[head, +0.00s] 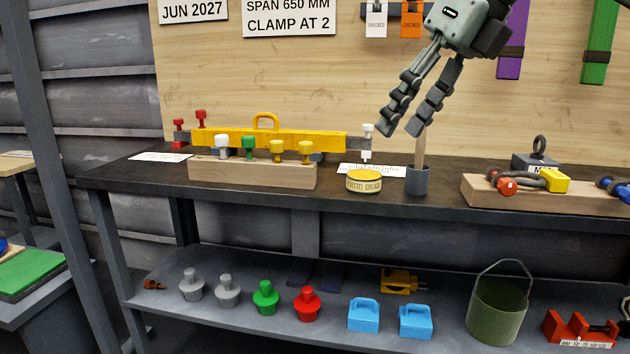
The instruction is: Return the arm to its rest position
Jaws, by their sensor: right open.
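My right gripper (401,133) hangs at the upper right of centre in the head view, its fingers pointing down. It is open and nothing is between its fingers. Its fingers show just above and in front of a grey cup (417,181) holding an upright wooden stick (421,149). The yellow tin of grease (364,181) stands left of the cup, below the gripper. I cannot tell if the fingers touch the stick. My left gripper is not in view.
A dark workbench (440,200) carries a yellow beam (280,139), a wooden block with coloured knobs (250,175) and another block (540,200) at right. The shelf (250,325) below holds coloured plugs, blue blocks and a green bucket (497,310).

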